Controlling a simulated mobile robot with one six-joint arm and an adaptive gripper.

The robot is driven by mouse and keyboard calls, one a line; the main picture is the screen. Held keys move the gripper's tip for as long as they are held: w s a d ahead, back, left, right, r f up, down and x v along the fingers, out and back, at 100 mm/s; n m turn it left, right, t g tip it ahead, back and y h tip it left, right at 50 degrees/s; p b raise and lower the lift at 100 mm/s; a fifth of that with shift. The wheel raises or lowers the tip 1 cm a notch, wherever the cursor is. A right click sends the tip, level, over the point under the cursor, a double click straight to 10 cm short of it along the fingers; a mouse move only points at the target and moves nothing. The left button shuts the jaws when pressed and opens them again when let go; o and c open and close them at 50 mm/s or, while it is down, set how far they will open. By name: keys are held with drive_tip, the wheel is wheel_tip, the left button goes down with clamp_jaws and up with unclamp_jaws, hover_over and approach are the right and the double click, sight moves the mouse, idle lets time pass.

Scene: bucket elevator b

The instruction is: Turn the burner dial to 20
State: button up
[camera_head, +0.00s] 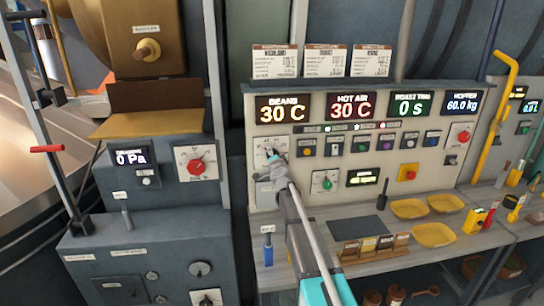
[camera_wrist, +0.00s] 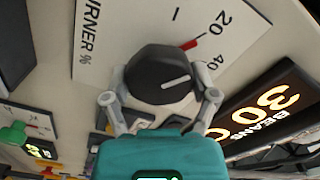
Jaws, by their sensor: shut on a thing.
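The burner dial is a dark faceted knob (camera_wrist: 155,72) on a white plate marked "BURNER %" (camera_wrist: 105,25), seen in the wrist view. A red pointer tip shows at its upper right, close to the "20" mark, with "40" just below that. A short white line lies on the knob's face. My gripper (camera_wrist: 160,98) is shut on the knob, one finger at each side. In the head view the burner plate (camera_head: 262,145) is at the panel's left, and my gripper (camera_head: 275,160) hides most of the knob.
Displays above read beans 30 C (camera_head: 283,107), hot air 30 C (camera_head: 351,106), roast time 0 s and hopper 60.0 kg. A green dial (camera_head: 325,182) is below right of the burner plate. The bench holds yellow trays (camera_head: 408,209) and a dark mat (camera_head: 357,228).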

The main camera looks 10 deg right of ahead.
drive_tip(key=shift+n, duration=0.4)
drive_tip(key=o, duration=1)
drive_tip(key=s, duration=1.2)
